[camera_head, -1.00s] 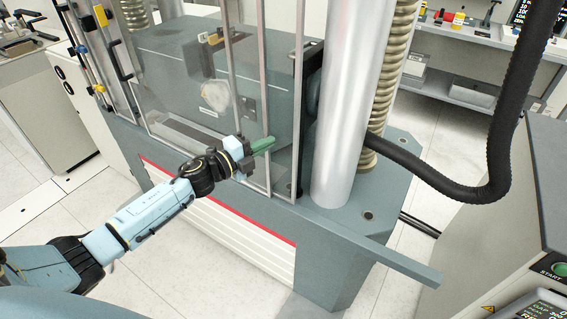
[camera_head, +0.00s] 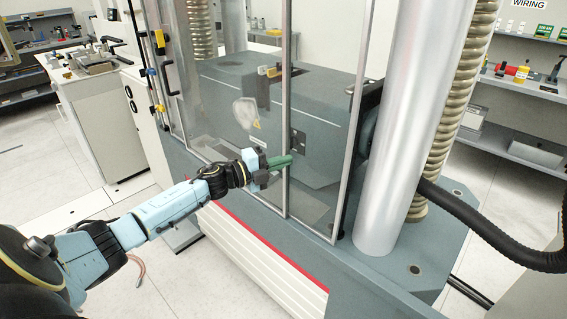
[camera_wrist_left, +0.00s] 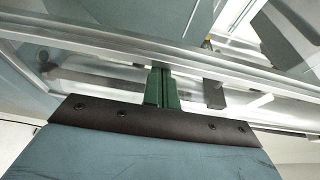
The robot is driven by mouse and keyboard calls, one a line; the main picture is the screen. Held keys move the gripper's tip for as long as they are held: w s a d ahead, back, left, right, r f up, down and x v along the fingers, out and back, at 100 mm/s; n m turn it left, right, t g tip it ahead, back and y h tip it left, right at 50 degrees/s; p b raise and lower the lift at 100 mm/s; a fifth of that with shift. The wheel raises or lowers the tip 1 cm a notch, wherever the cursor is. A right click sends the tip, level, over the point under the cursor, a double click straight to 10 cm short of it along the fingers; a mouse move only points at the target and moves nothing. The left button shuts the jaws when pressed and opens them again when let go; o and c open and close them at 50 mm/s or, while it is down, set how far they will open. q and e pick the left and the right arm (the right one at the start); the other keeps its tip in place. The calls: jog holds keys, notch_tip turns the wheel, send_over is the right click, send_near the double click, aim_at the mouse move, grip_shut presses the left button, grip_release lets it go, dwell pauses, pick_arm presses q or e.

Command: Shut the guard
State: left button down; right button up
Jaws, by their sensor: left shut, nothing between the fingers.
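The guard is a set of clear panels in slim metal frames across the front of the testing machine. Its middle upright rail (camera_head: 286,90) and right upright rail (camera_head: 350,130) stand apart, with clear panel between them. No open gap shows left of the middle rail. My left gripper (camera_head: 280,162) is shut and empty, its green fingers pointing right across the lower part of the middle rail. In the wrist view the shut fingers (camera_wrist_left: 162,88) reach up to a pale metal rail (camera_wrist_left: 190,56); contact is hard to tell. My right gripper is out of view.
A thick silver column (camera_head: 420,100) stands right of the guard, with a black hose (camera_head: 490,225) beyond it. The grey machine block (camera_head: 330,105) shows behind the panels. Floor in front of the red-striped base (camera_head: 250,240) is clear.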

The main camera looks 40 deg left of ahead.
pick_arm(q)
jog(key=shift+w+a+r, duration=0.1)
jog(key=shift+a+r, duration=0.05)
jog(key=shift+a, duration=0.15)
jog(key=d+p, duration=0.2)
jog(key=d, duration=0.2)
jog(key=shift+s+d+r+p, duration=0.1)
jog(key=shift+s+d+p, duration=0.2)
jog(key=shift+s+p, duration=0.1)
jog(key=b+v, duration=0.1)
jog(key=v, duration=0.9)
jog(key=shift+f+b, duration=0.25)
jog(key=shift+b, duration=0.05)
